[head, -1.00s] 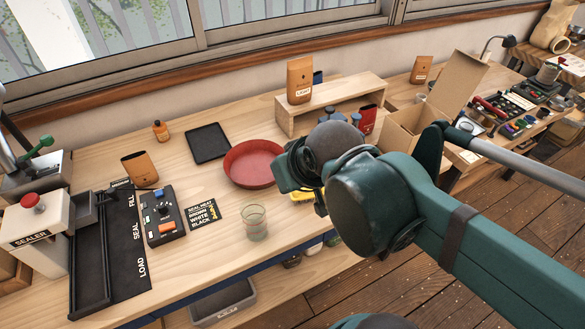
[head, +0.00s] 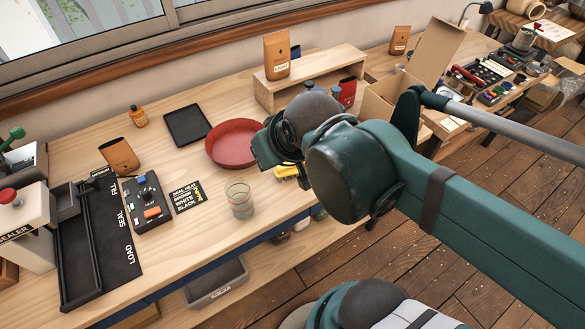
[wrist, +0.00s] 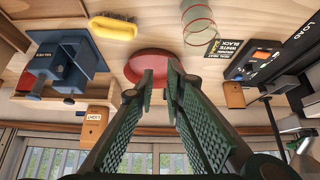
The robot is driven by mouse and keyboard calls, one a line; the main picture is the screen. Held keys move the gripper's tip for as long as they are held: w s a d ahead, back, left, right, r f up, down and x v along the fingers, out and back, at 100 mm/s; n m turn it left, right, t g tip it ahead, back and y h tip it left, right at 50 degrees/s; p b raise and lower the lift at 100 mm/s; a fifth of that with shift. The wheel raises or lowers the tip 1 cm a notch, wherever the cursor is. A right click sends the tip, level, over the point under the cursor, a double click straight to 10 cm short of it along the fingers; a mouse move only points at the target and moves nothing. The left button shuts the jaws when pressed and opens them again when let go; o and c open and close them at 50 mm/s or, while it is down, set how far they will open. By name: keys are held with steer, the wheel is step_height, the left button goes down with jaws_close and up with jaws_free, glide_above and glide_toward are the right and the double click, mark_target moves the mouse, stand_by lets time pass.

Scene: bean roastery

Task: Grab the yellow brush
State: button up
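The yellow brush (head: 286,171) lies on the wooden table near its front edge, partly hidden behind my arm in the head view. In the wrist view the yellow brush (wrist: 113,27) shows whole, at the upper left, with its bristles along its upper side. My gripper (wrist: 160,78) shows in the wrist view with its two fingers apart and nothing between them. It is apart from the brush, which lies up and to the left of the fingertips in that view. In the head view my arm hides the gripper.
A red round pan (head: 236,143) sits beside the brush. A clear glass (head: 240,201) stands near the table's front edge. A wooden shelf (head: 310,75) carries a coffee bag (head: 277,55). A black tray (head: 187,125) lies farther left. Bare tabletop lies between the pan and the glass.

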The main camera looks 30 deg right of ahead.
steer(key=o, duration=1)
steer(key=n+g+p, duration=0.7)
steer(key=n+p, duration=0.3)
steer(key=n, duration=0.5)
glide_above(292, 168)
steer(key=w, duration=0.1)
steer(key=f, duration=0.9)
steer(key=shift+w+a, duration=0.15)
steer(key=shift+w, duration=0.05)
steer(key=shift+d+f+n, duration=0.4)
steer(key=shift+f, duration=0.35)
steer(key=shift+s, duration=0.1)
steer(key=shift+f, duration=1.3)
